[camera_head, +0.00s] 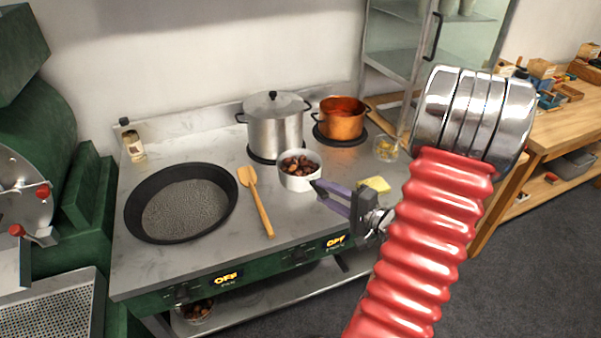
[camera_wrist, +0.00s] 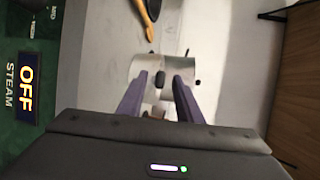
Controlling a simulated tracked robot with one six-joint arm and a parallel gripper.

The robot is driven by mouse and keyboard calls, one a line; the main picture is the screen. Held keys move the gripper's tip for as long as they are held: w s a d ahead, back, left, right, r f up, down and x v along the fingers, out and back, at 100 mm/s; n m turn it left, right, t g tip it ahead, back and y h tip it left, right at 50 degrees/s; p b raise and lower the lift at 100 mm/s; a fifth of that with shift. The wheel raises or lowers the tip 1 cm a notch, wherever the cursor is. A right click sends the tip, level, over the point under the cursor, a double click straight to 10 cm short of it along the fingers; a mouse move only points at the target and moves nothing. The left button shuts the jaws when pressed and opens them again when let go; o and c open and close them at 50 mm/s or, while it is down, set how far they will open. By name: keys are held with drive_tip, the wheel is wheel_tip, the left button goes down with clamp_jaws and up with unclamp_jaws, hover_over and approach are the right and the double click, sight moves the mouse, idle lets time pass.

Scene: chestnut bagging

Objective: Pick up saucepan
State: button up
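The saucepan (camera_head: 299,181) is a small pale metal pan holding brown chestnuts. It stands upright on the steel cooktop, in front of the stockpot. My gripper (camera_head: 326,194) is just right of it, low over the cooktop, its purple fingers pointing at the pan. In the wrist view the saucepan (camera_wrist: 145,66) is ahead of my gripper (camera_wrist: 157,77), whose two fingers are spread apart. A dark handle end shows in the gap between them. Whether the fingers touch the handle cannot be told. The gripper looks empty and partly hides the pan in the wrist view.
A lidded stockpot (camera_head: 274,124) and a copper pot (camera_head: 341,119) stand behind. A wooden spatula (camera_head: 256,203) and a wide black pan (camera_head: 181,203) lie left. A yellow sponge (camera_head: 376,184) and a glass jar (camera_head: 386,148) are right. The front cooktop is clear.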

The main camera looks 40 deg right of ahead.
sight(312, 187)
drive_tip(key=shift+w+a+f, duration=0.15)
drive_tip(key=shift+w, duration=0.7)
drive_tip(key=shift+w+a+f, duration=0.1)
drive_tip(key=shift+w+f, duration=0.1)
drive_tip(key=shift+w, duration=0.65)
drive_tip(key=shift+w+a+f, duration=0.15)
drive_tip(key=shift+w, duration=0.7)
drive_tip(key=shift+c, duration=0.6)
clamp_jaws()
